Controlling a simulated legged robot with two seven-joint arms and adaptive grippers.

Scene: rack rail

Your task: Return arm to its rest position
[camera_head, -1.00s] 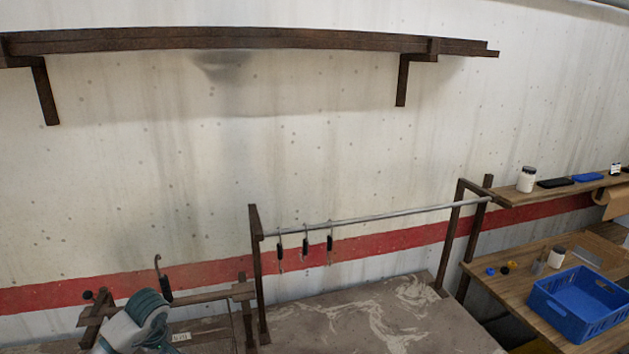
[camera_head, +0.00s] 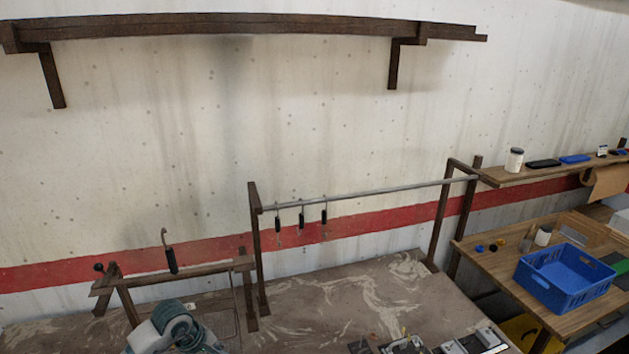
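My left arm (camera_head: 172,330) shows at the bottom left, low in front of the small wooden stand. Its gripper fingers cannot be made out. My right arm and gripper are not in view. Several black-handled hooked tools (camera_head: 301,218) hang from the metal rail (camera_head: 370,191) near its left end. One more hooked tool (camera_head: 171,256) stands upright at the small wooden stand (camera_head: 190,275) on the left, apart from my arm.
A workbench (camera_head: 370,290) spans the front, mostly clear in the middle. Dark and metallic items (camera_head: 470,343) lie at its front edge. A blue crate (camera_head: 566,280) stands on the right table (camera_head: 490,262). A wall shelf (camera_head: 250,28) runs above.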

